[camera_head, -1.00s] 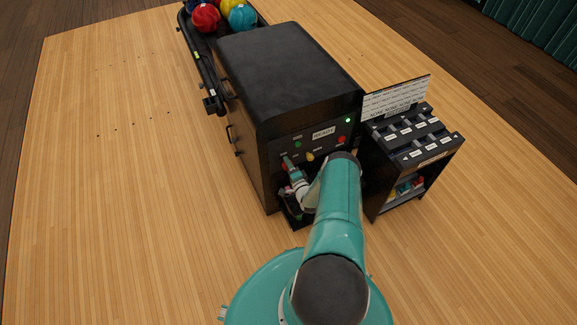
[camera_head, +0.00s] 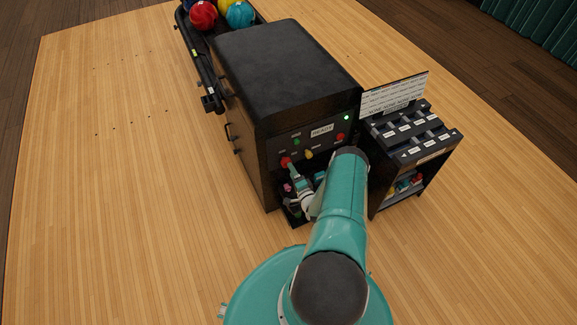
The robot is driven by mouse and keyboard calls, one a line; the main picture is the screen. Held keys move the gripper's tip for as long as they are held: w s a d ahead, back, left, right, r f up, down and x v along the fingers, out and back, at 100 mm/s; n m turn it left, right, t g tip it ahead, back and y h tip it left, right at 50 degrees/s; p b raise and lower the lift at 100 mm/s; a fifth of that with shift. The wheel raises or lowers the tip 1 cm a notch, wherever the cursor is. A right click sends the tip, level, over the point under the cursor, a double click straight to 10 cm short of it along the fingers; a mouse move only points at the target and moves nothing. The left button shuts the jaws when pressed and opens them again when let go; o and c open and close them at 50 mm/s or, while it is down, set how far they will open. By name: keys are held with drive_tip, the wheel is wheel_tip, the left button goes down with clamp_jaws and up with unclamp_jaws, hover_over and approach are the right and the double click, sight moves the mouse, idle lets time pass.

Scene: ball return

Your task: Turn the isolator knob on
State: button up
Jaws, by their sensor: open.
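The black ball return cabinet (camera_head: 290,72) has a control panel (camera_head: 318,146) on its front. A red knob (camera_head: 286,162) sits at the panel's lower left; it appears to be the isolator knob, but its label and setting are too small to read. My gripper (camera_head: 294,172) is just below and right of this red knob, open, with its fingers pointing toward the panel. I cannot tell whether the fingertips touch the knob. My arm hides part of the panel's lower right.
The panel also has a green button (camera_head: 296,142), a yellow knob (camera_head: 309,154), a red button (camera_head: 340,137), a READY sign (camera_head: 322,130) and a lit green lamp (camera_head: 346,117). A black labelled rack (camera_head: 412,137) stands close on the right. Coloured balls (camera_head: 240,14) lie behind. Floor at left is clear.

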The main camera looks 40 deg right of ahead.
drive_tip(key=v, duration=0.8)
idle(0.4)
